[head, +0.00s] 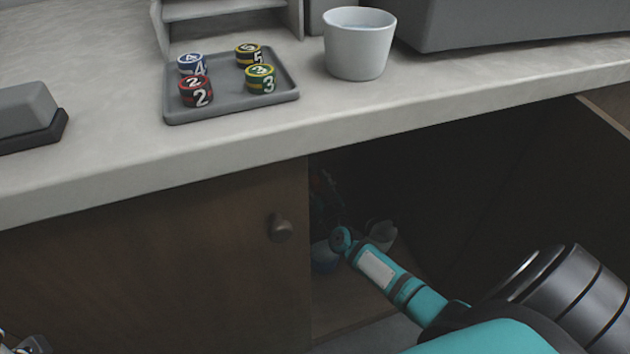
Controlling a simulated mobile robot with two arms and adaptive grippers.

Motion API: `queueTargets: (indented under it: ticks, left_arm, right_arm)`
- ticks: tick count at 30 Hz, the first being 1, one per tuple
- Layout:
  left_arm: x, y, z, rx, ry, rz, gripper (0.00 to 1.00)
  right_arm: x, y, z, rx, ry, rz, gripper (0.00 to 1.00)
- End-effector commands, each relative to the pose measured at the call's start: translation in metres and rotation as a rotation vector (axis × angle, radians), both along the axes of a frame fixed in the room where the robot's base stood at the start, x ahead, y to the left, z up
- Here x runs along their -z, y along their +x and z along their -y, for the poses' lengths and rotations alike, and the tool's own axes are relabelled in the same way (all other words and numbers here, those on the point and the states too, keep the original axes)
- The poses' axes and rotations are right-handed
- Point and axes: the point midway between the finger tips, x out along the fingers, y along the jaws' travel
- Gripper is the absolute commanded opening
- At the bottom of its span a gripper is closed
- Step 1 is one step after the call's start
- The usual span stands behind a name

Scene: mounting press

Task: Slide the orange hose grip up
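I cannot make out an orange hose grip in the head view. My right arm comes in from the lower right and reaches into the open, dark cabinet under the counter. My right gripper (325,195) is a dim, dark shape beyond the teal arm link, close to the cabinet door's edge; its fingers and anything between them are too dark to tell. A small grey and black part at the bottom left corner looks like my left gripper (30,345); it is mostly cut off.
A closed brown door (150,265) with a round knob (280,228) covers the cabinet's left side. Pale containers (382,236) stand inside the cabinet. On the counter (250,142) are a grey tray (225,112) with several numbered pieces and a white cup (359,48).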

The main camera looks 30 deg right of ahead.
Motion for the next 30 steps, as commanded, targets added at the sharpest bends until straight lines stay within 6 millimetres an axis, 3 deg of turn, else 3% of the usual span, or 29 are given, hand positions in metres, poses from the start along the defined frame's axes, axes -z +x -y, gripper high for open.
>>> queueTargets:
  ticks: [10, 24, 30]
  left_arm:
    - [0.0, 0.0, 0.0, -0.001, -0.001, 0.0, 0.58]
    - [0.0, 0.0, 0.0, 0.0, 0.0, 0.0, 0.58]
    - [0.0, 0.0, 0.0, 0.0, 0.0, 0.0, 0.58]
  right_arm:
    - [0.003, -0.01, -0.004, -0.002, 0.004, -0.004, 0.46]
    - [0.003, -0.098, -0.024, -0.001, 0.0, -0.005, 0.46]
    - [0.002, -0.115, -0.028, 0.0, 0.002, -0.003, 0.46]
